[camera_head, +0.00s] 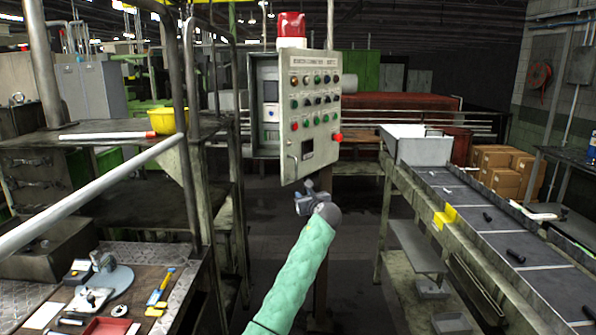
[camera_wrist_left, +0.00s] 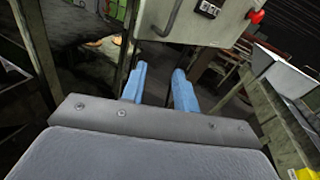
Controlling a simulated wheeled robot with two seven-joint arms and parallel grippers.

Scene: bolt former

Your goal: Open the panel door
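The panel door (camera_head: 314,110) is a pale grey-green face with rows of coloured buttons, on a control box (camera_head: 262,135) under a red beacon. The door looks ajar: its left edge stands forward, and parts inside the box show beside it. In the left wrist view a curved handle (camera_wrist_left: 173,22) is on the door's lower left. My left gripper (camera_head: 309,193) is just below the door's lower edge. In the left wrist view its two blue fingers (camera_wrist_left: 159,70) are apart, with nothing between them, below the handle and not touching it. My right gripper is not in view.
A conveyor (camera_head: 480,215) with dark bolts runs along the right. A workbench (camera_head: 150,255) with tools and a red tray stands at the lower left. A metal post and slanted rail (camera_head: 95,195) stand left of the box. The floor below the panel is dark.

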